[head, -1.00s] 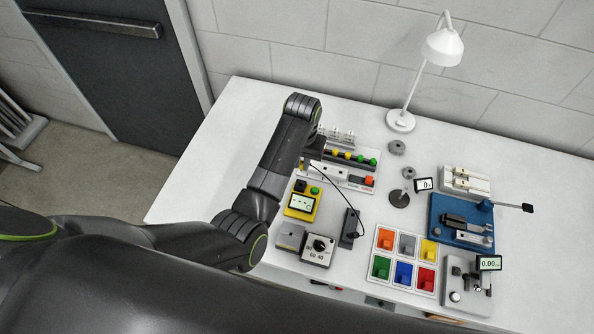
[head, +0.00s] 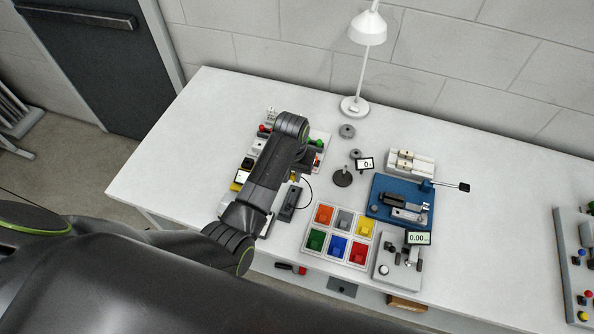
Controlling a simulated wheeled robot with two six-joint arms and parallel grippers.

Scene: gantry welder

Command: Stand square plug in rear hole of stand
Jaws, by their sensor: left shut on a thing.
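My left gripper (head: 308,160) is low over the white board (head: 318,139) at the left of the table. My own forearm and wrist cover most of it. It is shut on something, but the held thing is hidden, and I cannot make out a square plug. The board carries small coloured parts, with a green one (head: 316,143) showing right of my wrist. I cannot tell which thing is the stand, and no rear hole can be made out. A white block with pale bars (head: 410,163) stands right of the middle. My right gripper is not in view.
A tray of coloured squares (head: 333,209), a blue fixture (head: 384,211) with a lever and a grey gauge fixture (head: 385,270) stand at the front middle. A lamp (head: 355,106) is at the back. The table's right part is largely clear up to a grey panel (head: 570,248).

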